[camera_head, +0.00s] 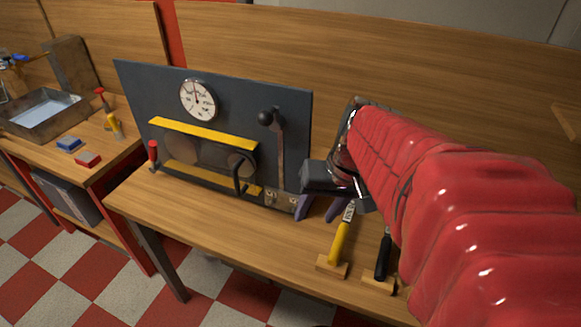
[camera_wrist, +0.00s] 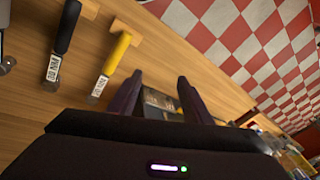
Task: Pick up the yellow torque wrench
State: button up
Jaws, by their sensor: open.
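The yellow torque wrench (camera_head: 340,242) lies on the bench, its handle end on a small wooden block (camera_head: 331,266). A white label sits on its shaft; its far end is hidden by my gripper in the head view. The wrist view shows its yellow handle (camera_wrist: 117,52) left of the fingers. My gripper (camera_head: 319,208) is open, its purple fingers apart, just left of and above the wrench's labelled shaft. In the wrist view, the open fingers (camera_wrist: 159,80) have no wrench between them.
A black-handled wrench (camera_head: 384,258) lies right of the yellow one; the wrist view shows it too (camera_wrist: 67,28). A dark panel (camera_head: 220,108) with gauge, lever and yellow guard stands behind, left. A side bench (camera_head: 115,148) holds a metal tray (camera_head: 46,122).

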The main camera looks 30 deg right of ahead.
jog(key=s+d+f+m+y, duration=0.1)
jog(key=s+d+f+m, duration=0.1)
jog(key=d, duration=0.6)
jog(key=s+d+f+m+t+y, duration=0.1)
jog(key=d+f+m, duration=0.1)
jog(key=d, duration=0.6)
jog(key=shift+s+f+m+t, duration=0.3)
jog(key=shift+s+f+m, duration=0.1)
jog(key=shift+m, duration=0.3)
send_near(346, 231)
jog(key=shift+x, duration=2.25)
jog(key=shift+w, duration=0.15)
jog(key=shift+x, duration=2.55)
jog(key=shift+c, duration=0.4)
jog(key=shift+d, duration=0.1)
grip_shut()
